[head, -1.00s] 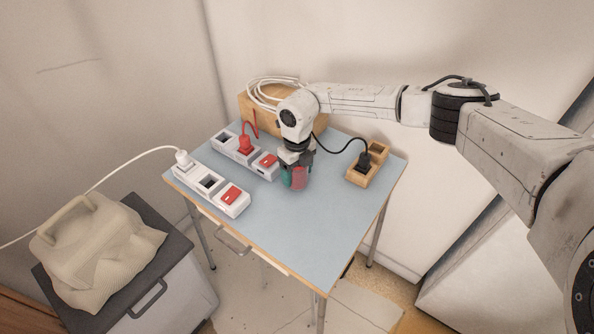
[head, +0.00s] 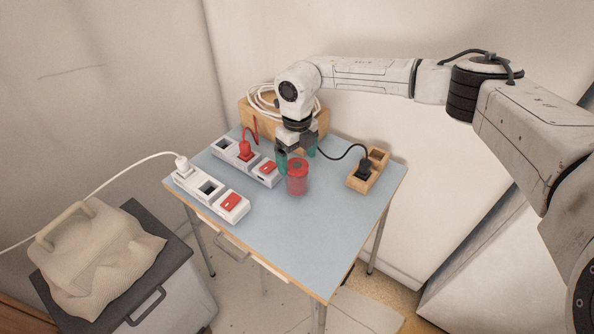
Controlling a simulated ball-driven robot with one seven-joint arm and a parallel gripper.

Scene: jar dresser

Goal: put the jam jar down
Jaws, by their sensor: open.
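The jam jar (head: 297,178) is red and see-through with a red lid. It stands upright on the blue tabletop (head: 290,235), near the table's middle. My gripper (head: 297,158) is open, with teal fingertips pointing down. It is above and just behind the jar in the head view, and it holds nothing. The jar hides part of the space below the fingers, so a slight touch cannot be ruled out.
White power strips (head: 210,188) with red switches lie left of the jar, one with a red plug (head: 245,149). A wooden socket block (head: 368,171) with a black plug is at the right. A wooden box (head: 254,118) with coiled white cable stands behind. The front tabletop is clear.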

